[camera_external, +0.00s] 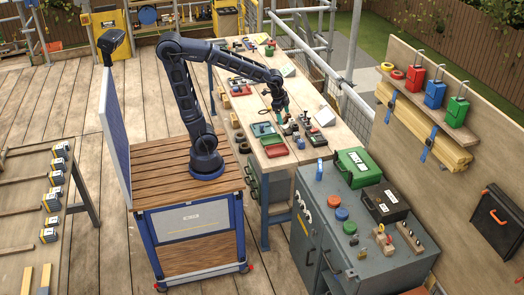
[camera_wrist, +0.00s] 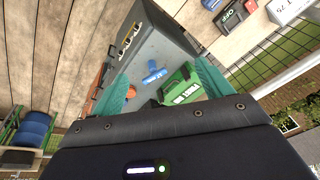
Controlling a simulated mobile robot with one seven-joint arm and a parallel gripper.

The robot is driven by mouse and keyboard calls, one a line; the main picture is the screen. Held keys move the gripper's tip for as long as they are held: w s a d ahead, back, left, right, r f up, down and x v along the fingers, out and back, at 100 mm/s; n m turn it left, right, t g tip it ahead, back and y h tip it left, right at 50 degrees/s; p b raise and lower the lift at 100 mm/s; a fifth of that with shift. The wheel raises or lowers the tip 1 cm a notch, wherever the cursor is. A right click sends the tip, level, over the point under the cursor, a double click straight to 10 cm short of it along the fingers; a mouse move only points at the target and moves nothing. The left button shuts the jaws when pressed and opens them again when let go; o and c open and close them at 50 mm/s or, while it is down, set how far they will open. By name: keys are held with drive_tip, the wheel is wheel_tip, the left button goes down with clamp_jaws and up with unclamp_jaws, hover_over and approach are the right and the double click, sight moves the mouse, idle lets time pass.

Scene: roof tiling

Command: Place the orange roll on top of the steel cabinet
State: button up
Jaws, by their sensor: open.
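The grey steel cabinet (camera_external: 312,222) stands at the lower right, and its top also shows in the wrist view (camera_wrist: 150,52). An orange roll (camera_external: 334,200) sits on the cabinet top, beside a blue roll (camera_external: 341,214) and a green roll (camera_external: 350,228). A small orange item (camera_wrist: 131,91), possibly that roll, shows by the left finger in the wrist view. My gripper (camera_external: 284,112) is over the workbench, apart from the cabinet. Its teal fingers are spread wide in the wrist view (camera_wrist: 163,84), with nothing visibly held between them.
A green case (camera_external: 357,167) and a black box (camera_external: 385,203) take up the cabinet's back. The workbench (camera_external: 322,100) holds trays and tools. A wall shelf (camera_external: 425,100) carries small orange and red rolls (camera_external: 397,74) and coloured canisters. Scaffold poles (camera_external: 354,40) stand behind the bench.

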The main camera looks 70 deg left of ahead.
drive_tip(key=s+a+r+n+t, duration=0.1)
drive_tip(key=s+a+n, duration=0.3)
drive_tip(key=s, duration=0.4)
drive_tip(key=s+a+r+n, duration=0.2)
drive_tip(key=s+a+n, duration=0.1)
drive_tip(key=s+a, duration=0.3)
drive_tip(key=shift+s+a+r+n+t, duration=0.2)
drive_tip(key=shift+s+r+n+t, duration=0.15)
drive_tip(key=shift+s, duration=0.65)
